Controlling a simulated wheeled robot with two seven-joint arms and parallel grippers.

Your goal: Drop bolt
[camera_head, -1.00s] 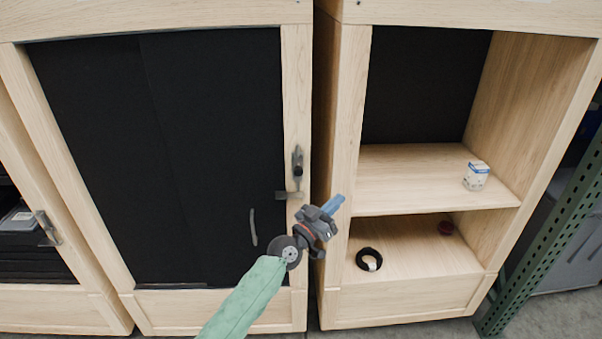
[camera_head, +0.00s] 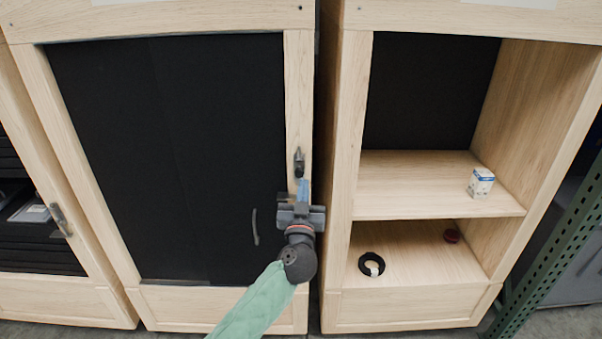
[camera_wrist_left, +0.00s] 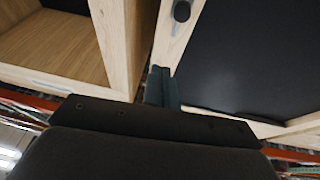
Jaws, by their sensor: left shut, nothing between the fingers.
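The dark bolt (camera_head: 299,162) is on the pale wooden post at the right of the black cabinet door (camera_head: 170,150). It is upright; its lower part and the catch below are hidden behind my gripper. My left gripper (camera_head: 302,187) is shut and empty, its blue fingertips just below the visible part of the bolt. Whether they touch it I cannot tell. In the left wrist view the closed fingers (camera_wrist_left: 162,86) point up towards a dark rounded knob (camera_wrist_left: 182,11) on the post, with a gap showing between them. My right gripper is not in view.
A curved handle (camera_head: 255,227) is on the black door. A green rack post (camera_head: 560,235) stands at far right.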

